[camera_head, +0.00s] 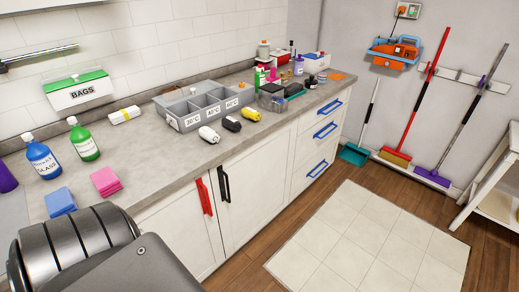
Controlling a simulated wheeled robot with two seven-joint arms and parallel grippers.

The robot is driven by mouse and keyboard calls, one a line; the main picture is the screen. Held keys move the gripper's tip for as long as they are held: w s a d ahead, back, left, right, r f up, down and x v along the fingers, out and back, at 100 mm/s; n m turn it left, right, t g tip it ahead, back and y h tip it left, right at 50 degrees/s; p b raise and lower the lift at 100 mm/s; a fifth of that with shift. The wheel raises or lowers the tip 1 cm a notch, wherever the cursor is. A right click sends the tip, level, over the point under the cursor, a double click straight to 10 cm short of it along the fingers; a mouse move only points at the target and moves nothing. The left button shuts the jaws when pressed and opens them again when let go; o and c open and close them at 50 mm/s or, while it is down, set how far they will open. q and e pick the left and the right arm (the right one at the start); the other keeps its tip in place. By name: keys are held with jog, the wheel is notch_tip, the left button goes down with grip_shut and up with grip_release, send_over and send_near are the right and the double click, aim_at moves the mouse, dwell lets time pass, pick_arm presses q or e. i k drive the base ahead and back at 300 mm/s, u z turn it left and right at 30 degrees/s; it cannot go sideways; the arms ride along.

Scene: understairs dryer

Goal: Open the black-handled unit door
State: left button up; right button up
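The black-handled unit door (252,196) is a white cabinet front under the grey worktop, and it looks closed. Its black vertical handle (223,184) sits near its left edge. Beside it on the left is another white door (178,236) with a red handle (204,197). A dark grey and black part of my own body fills the lower left corner of the view, apart from both handles. Neither gripper's fingers are in view.
Blue-handled drawers (318,150) stand to the right of the door. The worktop (150,150) carries a sorting tray (172,122), bottles and cloths. A pale mat (375,235) lies on the wooden floor. Brooms (415,95) lean at the back wall. The floor before the door looks clear.

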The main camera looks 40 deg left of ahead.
aim_at(251, 187)
jog(key=i, duration=1.55)
jog(key=u, duration=2.95)
jog(key=k, duration=0.65)
jog(key=z, duration=1.25)
